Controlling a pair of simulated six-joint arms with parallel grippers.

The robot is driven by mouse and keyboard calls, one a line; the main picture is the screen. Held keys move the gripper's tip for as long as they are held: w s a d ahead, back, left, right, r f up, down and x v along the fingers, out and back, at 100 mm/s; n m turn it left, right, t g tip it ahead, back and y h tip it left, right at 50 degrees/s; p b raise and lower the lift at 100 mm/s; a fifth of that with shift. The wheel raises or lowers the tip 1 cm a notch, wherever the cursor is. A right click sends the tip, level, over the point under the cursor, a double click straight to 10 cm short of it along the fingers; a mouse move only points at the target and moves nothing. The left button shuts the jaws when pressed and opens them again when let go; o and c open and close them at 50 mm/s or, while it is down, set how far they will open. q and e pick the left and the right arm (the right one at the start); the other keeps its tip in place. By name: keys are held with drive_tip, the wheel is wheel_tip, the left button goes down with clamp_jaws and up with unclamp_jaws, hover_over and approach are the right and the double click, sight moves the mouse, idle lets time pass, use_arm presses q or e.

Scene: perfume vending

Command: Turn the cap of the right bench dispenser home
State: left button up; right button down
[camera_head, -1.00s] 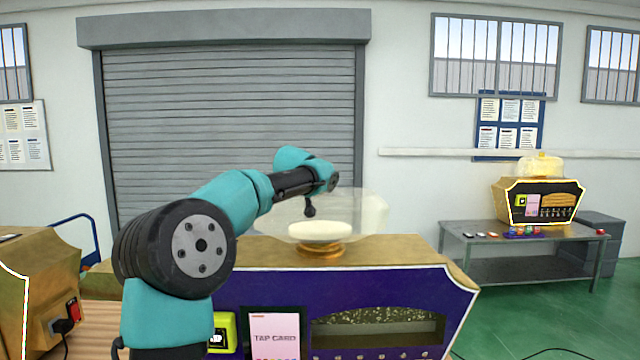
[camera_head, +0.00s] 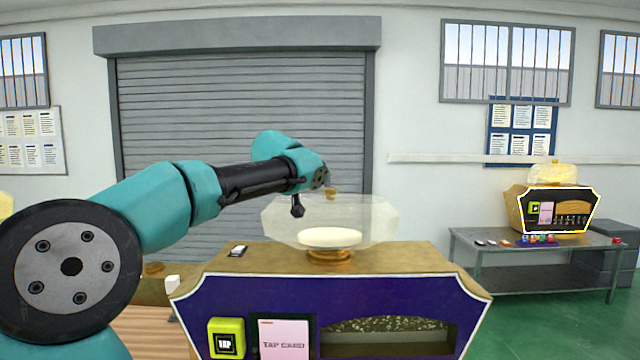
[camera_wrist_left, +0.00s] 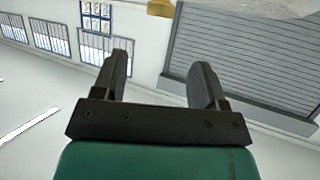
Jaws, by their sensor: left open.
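A purple-fronted dispenser with a gold top (camera_head: 400,258) stands in front of me. A clear jar (camera_head: 375,220) sits on it, with a pale disc and a gold ring at its base. A small gold cap (camera_head: 331,192) is at the top of the jar, partly hidden by my wrist. My left gripper (camera_head: 300,206) is beside the cap, to its left, and looks small and dark here. In the left wrist view its two fingers (camera_wrist_left: 160,68) are apart with nothing between them. A gold piece (camera_wrist_left: 160,8), likely the cap, shows beyond them at the top edge. My right gripper is not in view.
A similar dispenser (camera_head: 552,208) stands on a metal table (camera_head: 530,275) at the far right, with small items in front. A wooden surface (camera_head: 150,330) shows at lower left.

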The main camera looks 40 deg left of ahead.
use_arm(q)
drive_tip(key=shift+v, duration=2.2)
drive_tip(key=w+d+f+m+g+h, duration=0.1)
drive_tip(key=w+d+f+h, duration=0.1)
drive_tip(key=w+d+f, duration=0.35)
drive_tip(key=w+d+f+m+g+h, duration=0.1)
drive_tip(key=w+d+f, duration=0.2)
drive_tip(key=d+f, duration=0.55)
drive_tip(key=w+d+f+m+g+h, duration=0.15)
drive_tip(key=w+d+f, duration=0.25)
drive_tip(key=f, duration=0.5)
drive_tip(key=s+d+f+g+h, duration=0.1)
drive_tip(key=d+f+g+h, duration=0.1)
drive_tip(key=d+f, duration=0.85)
drive_tip(key=s+d+f+g+h, duration=0.1)
drive_tip(key=d+f+g+h, duration=0.1)
drive_tip(key=d+f, duration=0.85)
drive_tip(key=s+d+f+g, duration=0.1)
drive_tip(key=s+f+g, duration=0.1)
drive_tip(key=s+f, duration=0.5)
drive_tip(key=s+d+f+g, duration=0.1)
drive_tip(key=s+f, duration=0.2)
drive_tip(key=f, duration=0.9)
drive_tip(key=s+a+f, duration=0.4)
drive_tip(key=s+f, duration=0.3)
drive_tip(key=s+a+f+n+g, duration=0.1)
drive_tip(key=s+a+f, duration=0.3)
drive_tip(key=s+f, duration=0.4)
drive_tip(key=shift+s+a, duration=0.35)
drive_tip(key=shift+a, duration=0.05)
